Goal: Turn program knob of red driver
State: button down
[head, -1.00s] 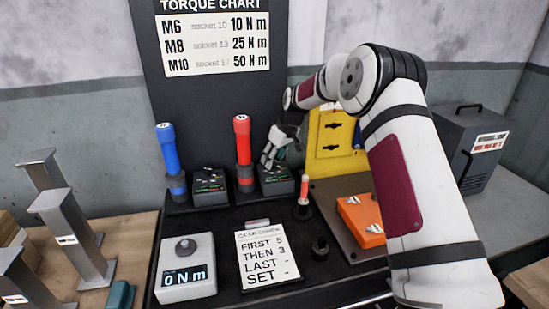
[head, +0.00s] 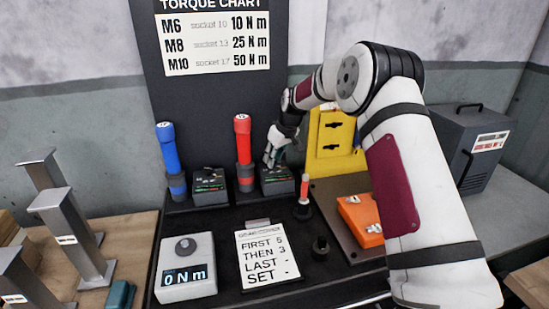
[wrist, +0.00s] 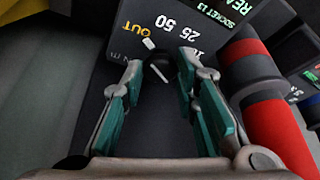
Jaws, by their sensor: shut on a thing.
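The red driver (head: 243,145) stands upright in its holder on the black bench, with its dark control box (head: 277,181) to its right. In the wrist view the red driver (wrist: 281,130) lies at the right. The box's program knob (wrist: 159,70) is small and black with a white pointer line. Labels OUT, 50, 25 and a partly hidden 10 surround it. A pale mark sits just beside OUT. My gripper (wrist: 161,63) is shut on the knob, one fingertip on each side. In the head view my gripper (head: 271,160) reaches down to the box top, and the knob is hidden.
A blue driver (head: 168,148) with its own box (head: 209,186) stands to the left. A yellow panel (head: 334,150) is behind and right of my gripper.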

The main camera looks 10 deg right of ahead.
jog(key=m+b, duration=0.1)
jog(key=m, duration=0.1)
jog(key=m+h, duration=0.1)
jog(key=m+h+b, duration=0.1)
jog(key=m, duration=0.1)
jog(key=shift+a+f+m+b, duration=0.1)
jog(key=shift+a+m+b, duration=0.2)
jog(key=shift+a+m+h+b, duration=0.1)
jog(key=shift+m+h+b, duration=0.9)
jog(key=shift+m, duration=1.3)
jog(key=c, duration=1.2)
grip_release()
jog(key=shift+c, duration=0.2)
jog(key=shift+r, duration=0.2)
jog(key=v, duration=1.1)
jog(key=shift+r, duration=0.35)
jog(key=shift+s, duration=0.15)
